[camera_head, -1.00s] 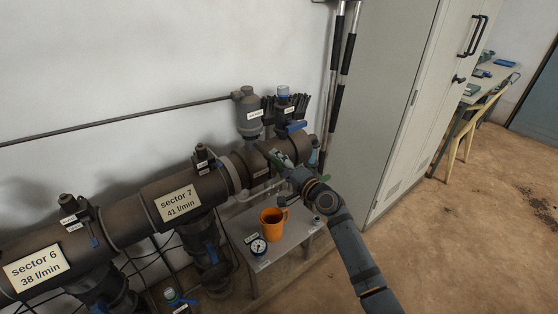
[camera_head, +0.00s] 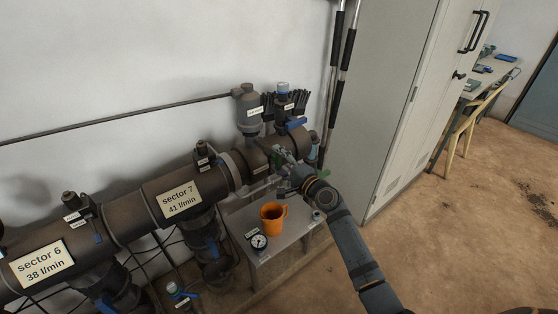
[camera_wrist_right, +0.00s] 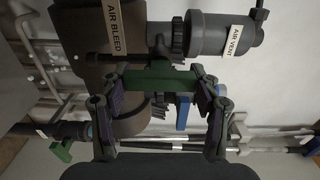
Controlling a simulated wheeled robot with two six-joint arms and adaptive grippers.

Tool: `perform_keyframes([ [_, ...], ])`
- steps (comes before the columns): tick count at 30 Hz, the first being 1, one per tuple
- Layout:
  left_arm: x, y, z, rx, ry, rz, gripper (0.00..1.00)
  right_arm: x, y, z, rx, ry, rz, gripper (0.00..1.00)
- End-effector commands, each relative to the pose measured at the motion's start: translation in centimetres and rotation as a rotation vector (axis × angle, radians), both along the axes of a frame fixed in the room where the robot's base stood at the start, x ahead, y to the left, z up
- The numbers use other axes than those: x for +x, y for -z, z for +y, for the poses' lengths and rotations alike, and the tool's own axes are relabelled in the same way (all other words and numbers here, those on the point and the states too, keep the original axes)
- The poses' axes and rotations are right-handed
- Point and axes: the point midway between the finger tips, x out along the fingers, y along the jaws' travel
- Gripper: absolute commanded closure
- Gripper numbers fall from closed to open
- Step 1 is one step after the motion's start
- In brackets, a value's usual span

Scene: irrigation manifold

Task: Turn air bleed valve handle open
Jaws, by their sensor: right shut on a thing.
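The air bleed valve handle is a green bar (camera_wrist_right: 158,78) in the right wrist view, below the "AIR BLEED" label (camera_wrist_right: 116,28). My right gripper (camera_wrist_right: 160,84) is shut on this green handle, with one finger at each end of it. In the head view my right gripper (camera_head: 283,158) is at the right part of the brown main pipe (camera_head: 122,217), below the air vent. The handle is small and mostly covered by the gripper there. My left gripper is not in view.
The grey air vent (camera_head: 248,112) and a blue-handled valve (camera_head: 297,124) stand close above the gripper.

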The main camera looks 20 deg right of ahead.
Motion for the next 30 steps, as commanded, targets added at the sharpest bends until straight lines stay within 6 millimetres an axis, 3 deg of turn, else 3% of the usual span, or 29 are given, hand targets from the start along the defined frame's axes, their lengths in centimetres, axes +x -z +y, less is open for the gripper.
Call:
perform_keyframes([
  [1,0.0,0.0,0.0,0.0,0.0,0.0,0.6,0.0,0.1,0.0,0.003,0.0,0.003,0.68],
  [2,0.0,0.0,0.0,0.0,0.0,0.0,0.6,0.0,0.1,0.0,0.003,0.0,0.003,0.36],
  [7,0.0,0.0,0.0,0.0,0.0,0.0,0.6,0.0,0.1,0.0,0.002,0.0,0.002,0.13],
  [19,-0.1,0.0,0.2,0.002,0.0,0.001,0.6,-0.6,0.1,-0.3,-0.002,0.0,0.0,0.13],
  [30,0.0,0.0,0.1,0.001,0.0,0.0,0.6,-8.5,0.3,-3.1,-0.007,-0.002,0.005,0.13],
])
